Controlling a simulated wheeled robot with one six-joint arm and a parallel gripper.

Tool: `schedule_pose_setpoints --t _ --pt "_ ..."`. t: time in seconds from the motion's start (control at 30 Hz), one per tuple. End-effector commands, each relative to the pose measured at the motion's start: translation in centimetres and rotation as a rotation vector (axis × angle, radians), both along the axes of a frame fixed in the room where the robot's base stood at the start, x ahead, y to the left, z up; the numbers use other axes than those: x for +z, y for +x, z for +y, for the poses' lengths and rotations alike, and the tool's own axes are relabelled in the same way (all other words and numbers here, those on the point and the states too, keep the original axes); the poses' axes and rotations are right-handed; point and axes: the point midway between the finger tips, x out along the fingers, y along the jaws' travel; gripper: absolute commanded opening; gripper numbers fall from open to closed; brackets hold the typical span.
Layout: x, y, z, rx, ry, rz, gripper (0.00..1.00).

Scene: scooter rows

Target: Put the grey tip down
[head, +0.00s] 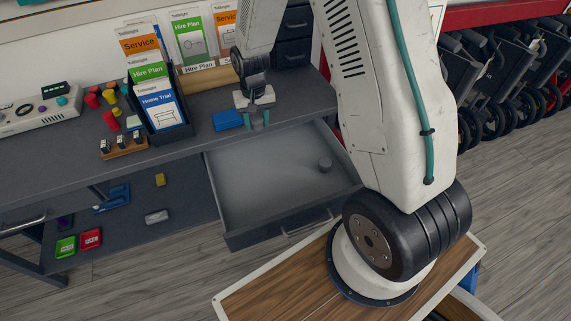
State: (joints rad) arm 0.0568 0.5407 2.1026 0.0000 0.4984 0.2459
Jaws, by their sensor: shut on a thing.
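My gripper (257,121) hangs over the back edge of the open drawer, by the front of the grey bench. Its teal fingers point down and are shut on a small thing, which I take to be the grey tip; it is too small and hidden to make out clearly. A dark grey round piece (325,164) stands in the right part of the open drawer (255,190), apart from my gripper. The rest of the drawer floor looks bare.
A blue block (227,120) lies on the bench just left of my gripper. A dark leaflet holder (160,131), a wooden stand (122,146) and several red and yellow tips (111,120) are further left. A lower shelf (135,220) holds small items.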

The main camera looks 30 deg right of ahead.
Motion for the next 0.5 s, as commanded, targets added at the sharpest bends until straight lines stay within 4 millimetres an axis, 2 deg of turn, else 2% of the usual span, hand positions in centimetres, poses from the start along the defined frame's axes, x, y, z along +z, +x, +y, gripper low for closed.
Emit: schedule_pose_setpoints --t 0.03,0.2,0.33,0.5 --pt "-2.0 -1.5 -1.7 -0.110 0.000 0.009 0.19" --pt "-6.9 -5.8 -5.9 -0.470 -0.001 0.007 0.19" --pt "-8.9 -8.0 -7.3 -0.636 -0.001 0.005 0.19" --pt "-11.8 -8.7 -7.6 -0.692 -0.001 0.005 0.19"
